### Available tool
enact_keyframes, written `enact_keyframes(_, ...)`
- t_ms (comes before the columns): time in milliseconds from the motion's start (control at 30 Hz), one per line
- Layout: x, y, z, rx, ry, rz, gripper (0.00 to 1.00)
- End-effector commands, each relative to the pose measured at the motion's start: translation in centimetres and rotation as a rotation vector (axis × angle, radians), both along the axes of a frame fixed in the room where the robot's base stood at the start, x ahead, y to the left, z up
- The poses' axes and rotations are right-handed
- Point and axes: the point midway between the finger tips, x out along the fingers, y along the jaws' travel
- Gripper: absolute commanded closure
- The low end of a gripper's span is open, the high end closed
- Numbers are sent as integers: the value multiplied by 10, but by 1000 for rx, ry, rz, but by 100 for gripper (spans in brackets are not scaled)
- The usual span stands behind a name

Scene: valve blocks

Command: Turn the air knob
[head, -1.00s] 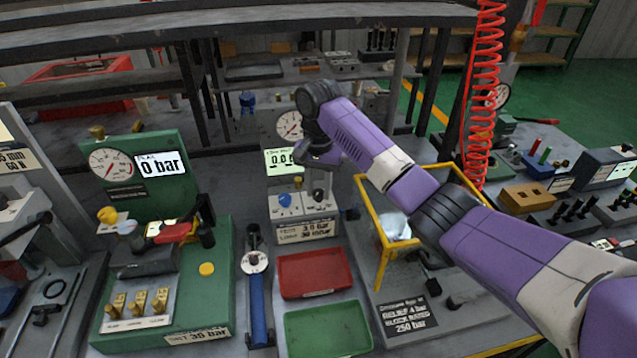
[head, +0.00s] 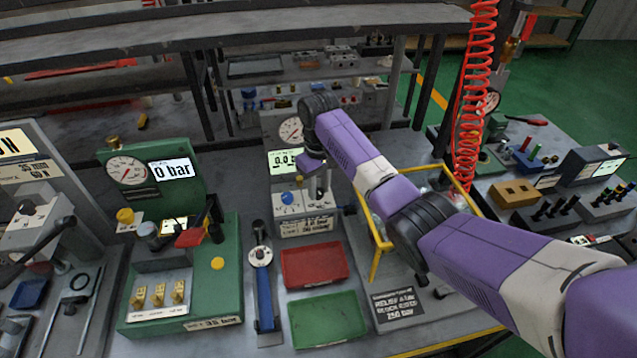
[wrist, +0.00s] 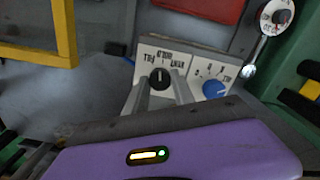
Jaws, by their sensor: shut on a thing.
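The test unit with the knobs (head: 306,227) stands at the middle of the bench and carries a round gauge and a lit display (head: 286,160) reading about 0.0. In the wrist view its sloped white panel (wrist: 185,63) holds a black knob (wrist: 158,79) and a blue knob (wrist: 214,90). The blue knob also shows in the head view (head: 288,198). My gripper (wrist: 162,84) has its two fingers either side of the black knob and is shut on it. The panel lettering is too small to read fully. In the head view my wrist partly hides the black knob.
A red tray (head: 314,267) and a green tray (head: 328,319) lie in front of the unit. A yellow-framed guard (head: 378,257) stands right, under my arm. A red coiled hose (head: 470,110) hangs behind my arm.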

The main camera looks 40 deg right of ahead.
Motion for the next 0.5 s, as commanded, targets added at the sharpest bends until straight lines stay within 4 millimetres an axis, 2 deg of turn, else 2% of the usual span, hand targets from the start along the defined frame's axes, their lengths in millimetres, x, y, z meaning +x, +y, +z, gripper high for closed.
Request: enact_keyframes(500,0,0,2,0,0,430,100)
